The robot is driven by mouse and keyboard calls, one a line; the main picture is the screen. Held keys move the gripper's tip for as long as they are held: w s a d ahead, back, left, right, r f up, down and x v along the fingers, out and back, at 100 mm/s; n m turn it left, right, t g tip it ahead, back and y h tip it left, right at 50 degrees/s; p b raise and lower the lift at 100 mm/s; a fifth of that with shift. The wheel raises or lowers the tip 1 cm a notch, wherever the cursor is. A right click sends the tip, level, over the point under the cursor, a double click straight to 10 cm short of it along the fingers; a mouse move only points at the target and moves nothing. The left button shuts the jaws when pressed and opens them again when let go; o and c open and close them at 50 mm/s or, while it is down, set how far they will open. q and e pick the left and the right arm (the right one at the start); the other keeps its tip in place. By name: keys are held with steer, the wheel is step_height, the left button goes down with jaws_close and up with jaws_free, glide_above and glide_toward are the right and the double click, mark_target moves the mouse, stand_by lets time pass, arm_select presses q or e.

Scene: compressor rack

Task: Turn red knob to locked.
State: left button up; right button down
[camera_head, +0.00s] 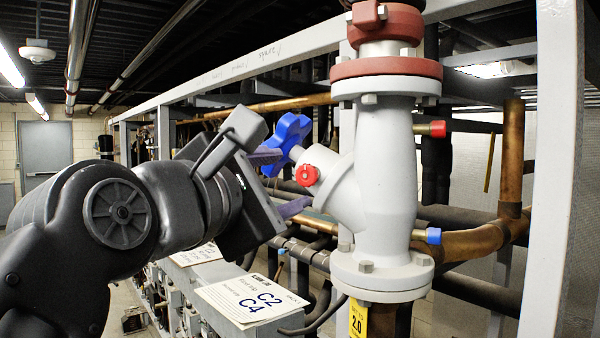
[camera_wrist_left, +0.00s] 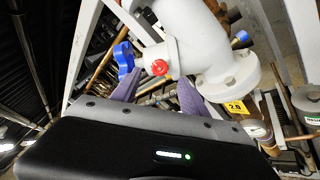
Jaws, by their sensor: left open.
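The red knob (camera_head: 307,175) is a small round knob on the side of a light grey valve body (camera_head: 385,180). It also shows in the left wrist view (camera_wrist_left: 160,67), beyond the gap between my fingers. My left gripper (camera_head: 283,182) comes in from the left, with its purple fingers apart and nothing between them. In the head view its fingertips are just left of the knob, one above and one below its height. They seem apart from the knob. I cannot read the knob's locked marking. My right gripper is in neither view.
A blue star-shaped handwheel (camera_head: 288,143) sits close above my upper finger. A red cap (camera_head: 437,129) and a blue cap (camera_head: 432,236) stick out on the valve's right. A rack post (camera_head: 552,170) and copper pipes (camera_head: 470,242) stand right. A C2/C4 label plate (camera_head: 250,300) lies below.

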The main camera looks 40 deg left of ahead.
mark_target(306, 175)
arm_select(q)
steer(key=p+x, duration=0.1)
steer(key=x, duration=0.4)
steer(key=shift+w+p, duration=0.35)
steer(key=shift+w, duration=0.05)
steer(key=shift+c, duration=0.4)
jaws_close()
